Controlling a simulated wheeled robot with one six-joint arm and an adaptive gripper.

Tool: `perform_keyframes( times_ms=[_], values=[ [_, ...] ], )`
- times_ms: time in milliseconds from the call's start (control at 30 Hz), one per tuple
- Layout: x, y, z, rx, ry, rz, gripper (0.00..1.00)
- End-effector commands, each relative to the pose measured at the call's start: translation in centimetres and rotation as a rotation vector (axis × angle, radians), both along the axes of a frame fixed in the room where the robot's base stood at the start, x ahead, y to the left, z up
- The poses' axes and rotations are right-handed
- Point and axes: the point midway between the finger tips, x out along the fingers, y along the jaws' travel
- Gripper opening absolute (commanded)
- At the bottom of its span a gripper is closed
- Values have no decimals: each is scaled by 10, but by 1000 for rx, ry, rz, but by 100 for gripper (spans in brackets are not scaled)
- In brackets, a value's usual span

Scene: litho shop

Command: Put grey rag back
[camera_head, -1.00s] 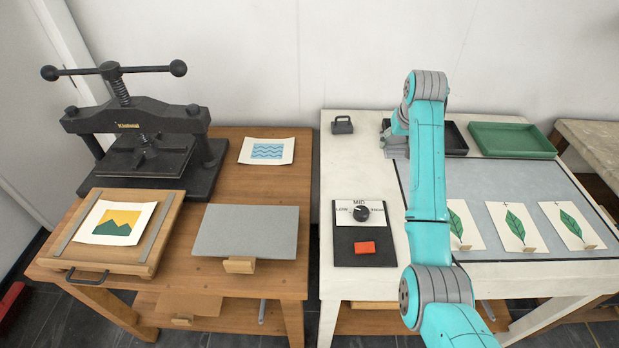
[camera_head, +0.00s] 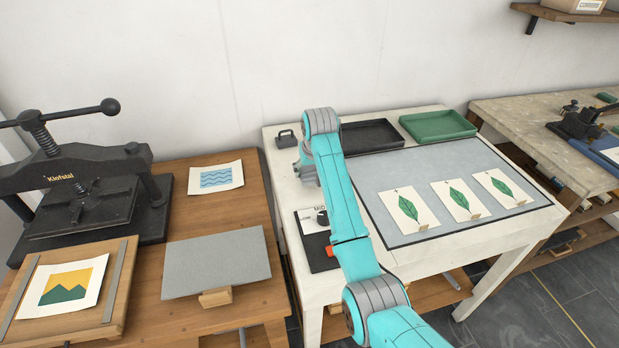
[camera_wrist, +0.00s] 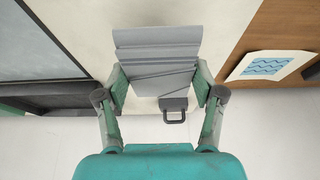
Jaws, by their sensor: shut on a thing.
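In the wrist view my gripper (camera_wrist: 160,78) is shut on the grey rag (camera_wrist: 157,38), a folded, layered grey piece spanning the space between both fingers. It hangs over the white table (camera_wrist: 85,20); I cannot tell whether it touches the surface. In the head view my arm hides the rag and most of the gripper, which is over the white table's back left part. A dark grey block with a loop handle (camera_wrist: 173,104) lies just past the rag; it also shows in the head view (camera_head: 287,139).
A black tray (camera_head: 370,137) and a green tray (camera_head: 437,125) stand at the back of the white table. Leaf prints (camera_head: 458,200) lie on the grey mat. A dark control panel (camera_head: 308,225) is partly behind my arm. The press (camera_head: 75,190) stands on the wooden table at left.

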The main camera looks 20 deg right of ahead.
Motion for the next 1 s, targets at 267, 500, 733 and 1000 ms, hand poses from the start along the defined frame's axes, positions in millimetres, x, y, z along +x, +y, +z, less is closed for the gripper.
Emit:
perform_keyframes(
  times_ms=[267, 500, 733, 1000],
  values=[
    [0, 0, -33, 0, 1, 0, 35],
    [0, 0, -33, 0, 1, 0, 35],
    [0, 0, -35, 0, 1, 0, 93],
    [0, 0, -35, 0, 1, 0, 93]
  ],
)
